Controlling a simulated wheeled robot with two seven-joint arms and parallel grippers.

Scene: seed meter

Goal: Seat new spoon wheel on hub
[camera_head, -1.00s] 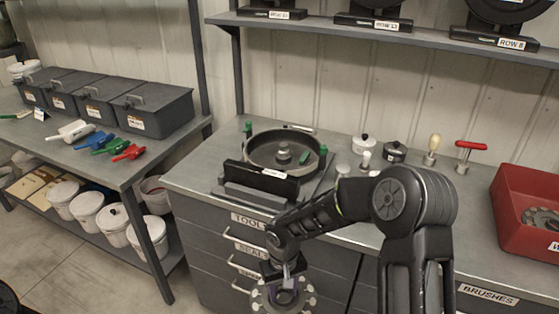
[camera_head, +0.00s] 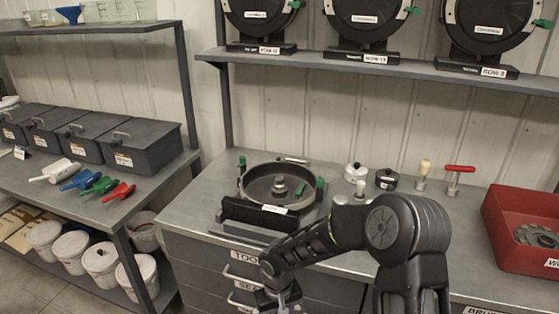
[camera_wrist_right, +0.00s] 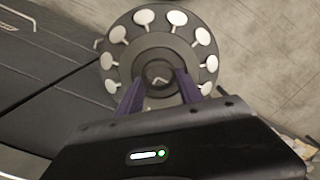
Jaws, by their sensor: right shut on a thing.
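The spoon wheel (camera_wrist_right: 126,60), a dark disc with several pale round spoons around its rim, is in my right gripper (camera_wrist_right: 157,84). The purple fingers are shut on its raised centre, low in front of the bench drawers. In the head view only the wrist of my right gripper (camera_head: 283,298) shows at the bottom edge; the wheel is out of that picture. The seed meter housing (camera_head: 249,203), a round dark open bowl, stands on the bench in a black cradle (camera_head: 240,212). Its hub (camera_head: 279,186) stands bare in the middle. My left gripper is not in view.
A red bin (camera_head: 507,240) holding a wheel stands at the bench's right. A white pot (camera_head: 355,172), a black pot (camera_head: 386,179) and two handled tools stand behind my arm. A shelf (camera_head: 400,75) with meters hangs above. Scoops lie on the left table.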

